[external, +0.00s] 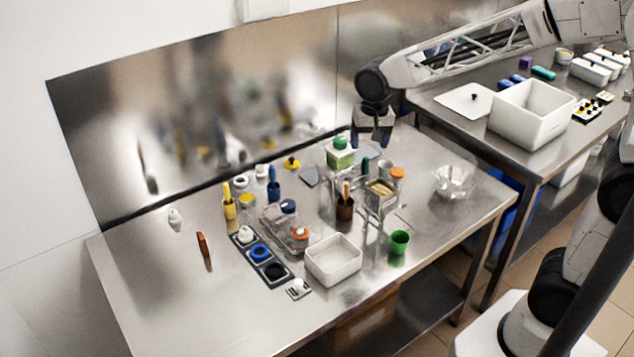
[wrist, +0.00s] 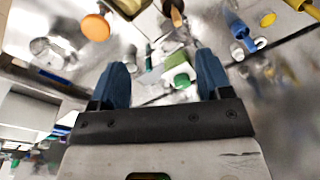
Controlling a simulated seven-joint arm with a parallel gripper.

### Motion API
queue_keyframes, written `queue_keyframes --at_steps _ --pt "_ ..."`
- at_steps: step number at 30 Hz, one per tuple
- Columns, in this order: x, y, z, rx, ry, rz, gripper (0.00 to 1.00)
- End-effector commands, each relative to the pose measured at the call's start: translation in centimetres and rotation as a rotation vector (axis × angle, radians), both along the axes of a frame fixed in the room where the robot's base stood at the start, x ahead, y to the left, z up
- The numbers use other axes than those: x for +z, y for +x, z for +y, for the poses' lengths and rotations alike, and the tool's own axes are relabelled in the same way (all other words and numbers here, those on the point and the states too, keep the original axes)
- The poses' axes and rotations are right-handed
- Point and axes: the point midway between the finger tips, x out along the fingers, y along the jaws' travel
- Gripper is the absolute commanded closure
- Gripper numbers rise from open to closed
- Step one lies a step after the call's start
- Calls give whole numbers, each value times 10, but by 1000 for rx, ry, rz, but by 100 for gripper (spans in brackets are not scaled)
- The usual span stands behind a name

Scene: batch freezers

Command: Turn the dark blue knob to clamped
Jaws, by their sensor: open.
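In the external view, a dark blue round knob (external: 288,206) sits on top of a clear block near the middle of the steel table. A brighter blue ring-shaped piece (external: 259,252) lies in a dark strip closer to the front. I cannot read any clamp marking on either. My gripper (external: 371,140) is open and empty above the back of the table, well to the right of the dark blue knob. In the wrist view my gripper (wrist: 162,72) shows two blue fingers spread apart. The dark blue knob cannot be made out there.
A green box with a round green top (external: 341,155) stands close to my gripper; it shows in the wrist view (wrist: 182,78). A wooden-handled tool (external: 345,207), an orange knob (external: 397,173), a white tray (external: 333,260) and a green cup (external: 399,242) stand nearby. The table's left front is clear.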

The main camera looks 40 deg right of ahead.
Motion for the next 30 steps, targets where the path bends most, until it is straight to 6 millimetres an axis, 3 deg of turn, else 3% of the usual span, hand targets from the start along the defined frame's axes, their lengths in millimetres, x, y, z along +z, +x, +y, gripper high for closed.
queue_keyframes --at_steps 6,18,24,30 --pt "-23 34 42 -68 1 25 28" --pt "-74 85 124 -196 -2 67 28" --pt "-100 102 162 -256 -7 82 28" --pt "-115 110 183 -288 -10 89 28"
